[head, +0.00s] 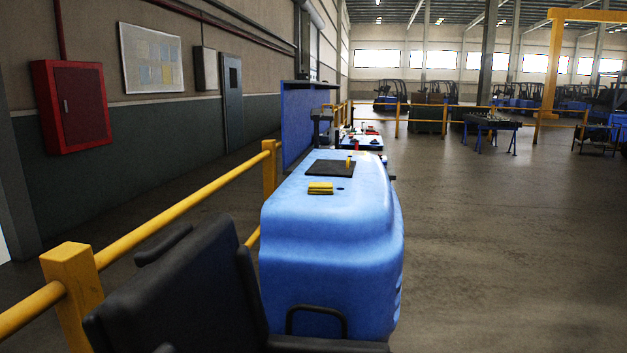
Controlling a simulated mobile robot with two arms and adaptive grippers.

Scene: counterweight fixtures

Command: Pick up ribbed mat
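A flat dark mat (325,169) lies on top of the blue counterweight body (335,235), toward its far end. It looks like the ribbed mat, but ribs are too small to make out. A small upright yellow piece (348,162) stands at the mat's right side; I cannot tell if it rests on the mat. A yellow block (320,188) lies on the blue top just in front of the mat. Neither of my grippers is in view.
A black seat (185,295) stands close in front of the blue body. A yellow railing (165,210) runs along the left. A blue panel (298,122) and a blue-and-white workstation (360,142) stand behind. The floor to the right is open.

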